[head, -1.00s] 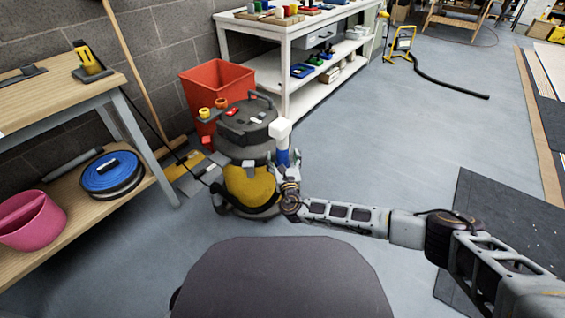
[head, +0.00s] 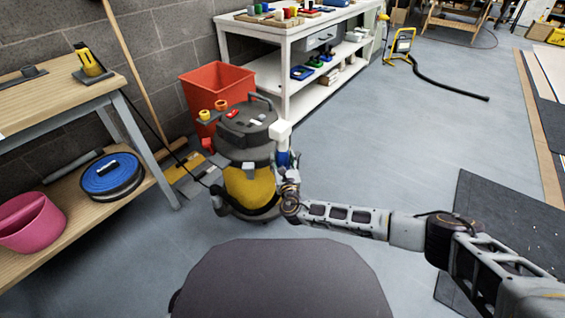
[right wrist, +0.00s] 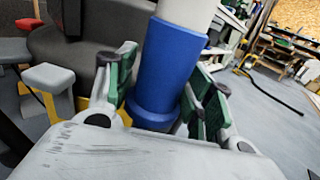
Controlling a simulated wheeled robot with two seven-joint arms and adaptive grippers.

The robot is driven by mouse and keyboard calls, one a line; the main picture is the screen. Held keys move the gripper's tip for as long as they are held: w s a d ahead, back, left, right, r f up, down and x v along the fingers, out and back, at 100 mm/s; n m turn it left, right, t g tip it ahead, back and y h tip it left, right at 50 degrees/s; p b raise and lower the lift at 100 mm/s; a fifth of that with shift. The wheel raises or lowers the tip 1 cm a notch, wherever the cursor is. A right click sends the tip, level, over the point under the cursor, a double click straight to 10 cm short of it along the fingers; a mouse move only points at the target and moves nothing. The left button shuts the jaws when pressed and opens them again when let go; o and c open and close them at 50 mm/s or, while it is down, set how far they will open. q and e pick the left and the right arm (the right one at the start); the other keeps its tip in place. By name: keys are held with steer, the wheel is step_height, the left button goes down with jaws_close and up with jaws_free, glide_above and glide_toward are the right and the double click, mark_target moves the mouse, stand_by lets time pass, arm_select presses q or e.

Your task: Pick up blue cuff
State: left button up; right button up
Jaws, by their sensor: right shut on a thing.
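The blue cuff (right wrist: 168,72) is a blue sleeve around the end of a white tube (right wrist: 187,12) in the right wrist view. In the head view the cuff (head: 283,159) shows small below the white elbow piece (head: 280,130), beside the yellow and dark vacuum (head: 249,187). My right gripper (right wrist: 162,90) has its green-padded fingers on both sides of the cuff and is shut on it. It also shows in the head view (head: 286,177) at the vacuum's right side. The cuff's far side is hidden. My left gripper is not in view.
A red-orange bin (head: 216,90) stands behind the vacuum. A white workbench (head: 290,75) with shelves is at the back. A wooden bench (head: 60,90) is on the left, with a pink bucket (head: 32,225) and a blue coil (head: 110,178) below.

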mark_target(283, 145)
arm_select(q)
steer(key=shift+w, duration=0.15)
arm_select(e)
steer(key=shift+r, duration=0.1)
steer(key=shift+r, duration=0.15)
steer(key=shift+r+p, duration=0.6)
steer(key=shift+r, duration=0.3)
step_height(283, 145, up, 6)
steer(key=p, duration=0.3)
steer(key=shift+r, duration=0.55)
arm_select(q)
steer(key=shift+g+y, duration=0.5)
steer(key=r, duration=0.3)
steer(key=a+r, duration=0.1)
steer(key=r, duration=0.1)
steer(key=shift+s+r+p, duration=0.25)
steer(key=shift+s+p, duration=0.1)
steer(key=shift+p, duration=0.05)
arm_select(e)
steer(key=shift+r, duration=0.35)
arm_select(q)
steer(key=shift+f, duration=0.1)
